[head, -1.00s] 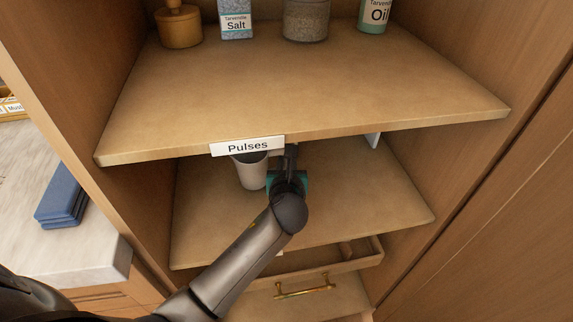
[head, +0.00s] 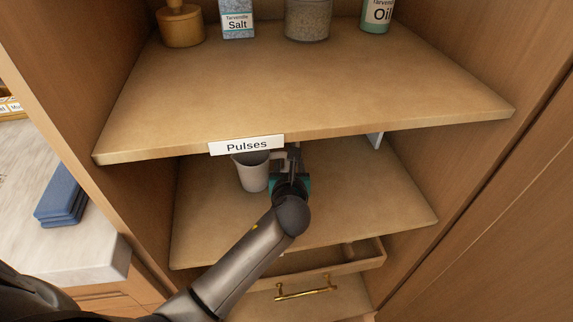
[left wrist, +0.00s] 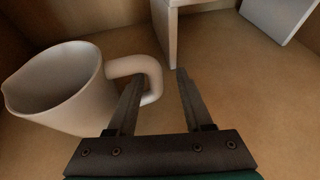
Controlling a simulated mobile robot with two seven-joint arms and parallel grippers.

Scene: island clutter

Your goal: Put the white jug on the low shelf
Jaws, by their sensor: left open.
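The white jug (head: 252,172) stands upright on the low shelf (head: 350,205), below the shelf labelled Pulses. In the left wrist view the jug (left wrist: 62,88) is at the left, with its spout to the left and its handle to the right. My left gripper (left wrist: 158,85) is open, its fingers pointing into the shelf. The left finger is beside the jug's handle and overlaps its lower end; I cannot tell whether they touch. In the head view my left gripper (head: 293,165) is just right of the jug. My right gripper is not in view.
The upper shelf (head: 300,90) overhangs the jug and bears a salt box (head: 237,20), jars and an oil container. A white upright piece (left wrist: 168,30) stands beyond the fingers. Bare shelf lies right of the gripper. A drawer (head: 330,262) is below.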

